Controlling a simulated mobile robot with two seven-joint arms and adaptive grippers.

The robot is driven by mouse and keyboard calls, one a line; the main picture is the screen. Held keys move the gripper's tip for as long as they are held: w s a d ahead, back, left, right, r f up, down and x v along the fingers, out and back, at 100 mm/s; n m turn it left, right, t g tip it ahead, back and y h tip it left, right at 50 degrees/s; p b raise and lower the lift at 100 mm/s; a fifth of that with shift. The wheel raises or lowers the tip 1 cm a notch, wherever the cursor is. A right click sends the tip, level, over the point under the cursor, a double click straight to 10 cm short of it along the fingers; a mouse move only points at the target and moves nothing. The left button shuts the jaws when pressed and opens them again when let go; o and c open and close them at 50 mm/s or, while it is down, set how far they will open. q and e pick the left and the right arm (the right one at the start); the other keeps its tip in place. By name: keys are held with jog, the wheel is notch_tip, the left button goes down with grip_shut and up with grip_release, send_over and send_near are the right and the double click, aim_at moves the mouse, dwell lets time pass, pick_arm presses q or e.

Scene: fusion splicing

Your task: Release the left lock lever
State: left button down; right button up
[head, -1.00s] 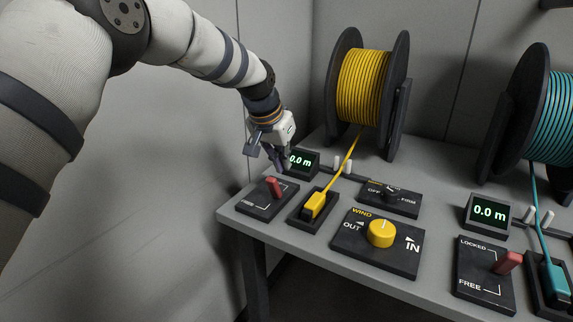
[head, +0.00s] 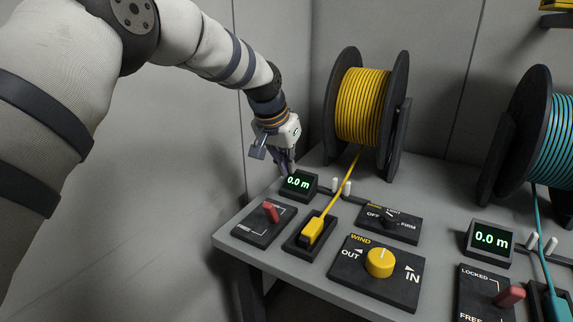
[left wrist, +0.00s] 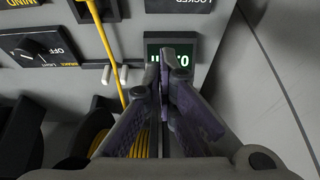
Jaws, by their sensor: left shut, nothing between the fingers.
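The left lock lever (head: 270,211) is a red handle on a dark plate (head: 250,235) at the table's left end. "FREE" is printed at the plate's near left; I cannot tell for sure which end the lever is set to. My left gripper (head: 287,167) is shut and empty, behind the left length display (head: 299,184) and apart from the lever. In the left wrist view, the closed fingertips (left wrist: 173,60) are in front of the display (left wrist: 185,45), and the plate's edge with "LOCKED" (left wrist: 180,5) shows at the top; the lever is out of that view. My right gripper is not in view.
A yellow cable runs from the yellow spool (head: 362,107) to a yellow connector (head: 312,231) beside the lever plate. A wall stands close at the left.

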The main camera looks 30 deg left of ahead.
pick_arm(q)
jog(key=s+r+p, duration=0.1)
jog(key=s+r, duration=0.6)
jog(key=shift+a+r, duration=0.2)
jog(key=shift+a, duration=0.05)
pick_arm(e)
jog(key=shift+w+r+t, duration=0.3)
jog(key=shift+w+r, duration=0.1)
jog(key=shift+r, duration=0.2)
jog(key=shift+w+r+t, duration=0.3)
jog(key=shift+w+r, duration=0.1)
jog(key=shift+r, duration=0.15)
